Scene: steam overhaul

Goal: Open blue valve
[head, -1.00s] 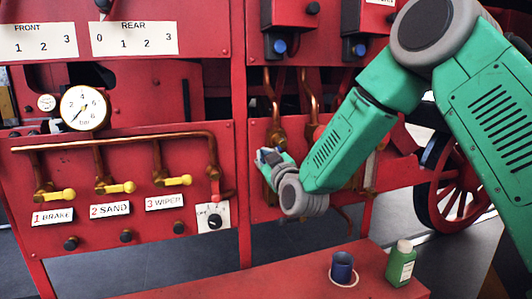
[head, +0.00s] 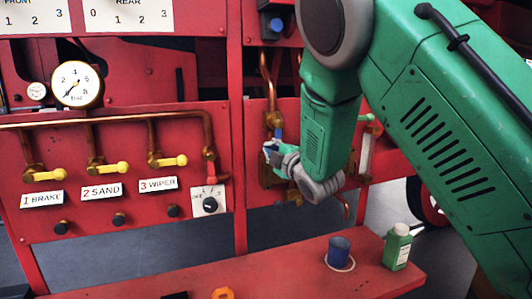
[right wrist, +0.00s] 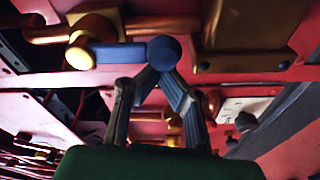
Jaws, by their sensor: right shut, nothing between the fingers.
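The blue valve's lever (head: 278,133) shows as a small blue piece below a copper pipe in the head view, just above my right gripper (head: 269,149). In the right wrist view, the blue lever (right wrist: 120,54) runs from a brass body (right wrist: 92,35) to a round blue knob (right wrist: 164,50), roughly along the copper pipe's line in the picture. My right gripper's fingertips (right wrist: 160,76) come together at the near side of the knob, with nothing held between them. Whether they touch the knob, I cannot tell. My left gripper is out of view.
Yellow-handled valves (head: 108,168) and a pressure gauge (head: 76,84) are on the red panel at left. A blue mug (head: 339,250) and a green bottle (head: 397,247) stand on the red ledge (head: 290,277) below. An orange nut-like piece (head: 223,293) lies at its front.

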